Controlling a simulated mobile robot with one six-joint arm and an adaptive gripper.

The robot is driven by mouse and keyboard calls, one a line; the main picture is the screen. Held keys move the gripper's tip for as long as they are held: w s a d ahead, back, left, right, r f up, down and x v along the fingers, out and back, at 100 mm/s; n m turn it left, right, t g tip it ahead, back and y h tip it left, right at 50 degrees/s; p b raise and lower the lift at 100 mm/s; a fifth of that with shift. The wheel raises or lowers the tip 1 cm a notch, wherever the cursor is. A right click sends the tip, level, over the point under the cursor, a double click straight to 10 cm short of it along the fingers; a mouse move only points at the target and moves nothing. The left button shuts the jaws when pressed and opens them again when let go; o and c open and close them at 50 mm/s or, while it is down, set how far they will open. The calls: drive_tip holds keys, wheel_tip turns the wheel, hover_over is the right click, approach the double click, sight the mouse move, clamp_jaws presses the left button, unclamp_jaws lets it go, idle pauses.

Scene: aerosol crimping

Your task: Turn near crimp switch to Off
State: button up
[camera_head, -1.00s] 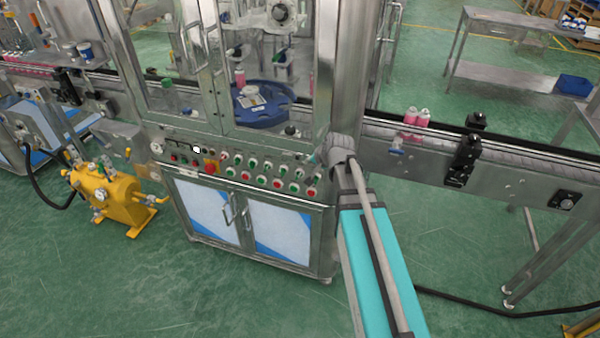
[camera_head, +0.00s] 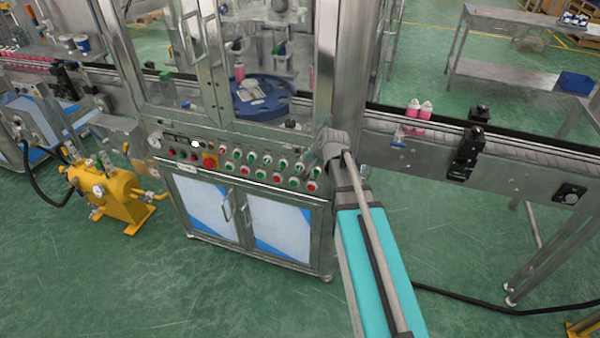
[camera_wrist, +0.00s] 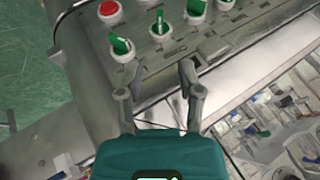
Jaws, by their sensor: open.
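The crimper's control panel (camera_head: 240,165) carries rows of green-handled switches and red buttons; labels are too small to read, so I cannot tell which switch is the near crimp one. In the wrist view a green switch (camera_wrist: 121,47) stands just beyond my left finger, its handle tilted. In the head view my wrist hides the panel's right end.
A red button (camera_wrist: 110,11) sits beyond the switches. Glass doors enclose a blue turntable (camera_head: 262,103) above the panel. A conveyor (camera_head: 480,145) with pink bottles (camera_head: 419,110) runs to the right. A yellow pump unit (camera_head: 107,190) stands at the left; the floor in front is clear.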

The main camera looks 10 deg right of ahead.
sight(300, 168)
drive_tip(key=shift+b+x, duration=3.75)
drive_tip(key=shift+x, duration=1.3)
clamp_jaws()
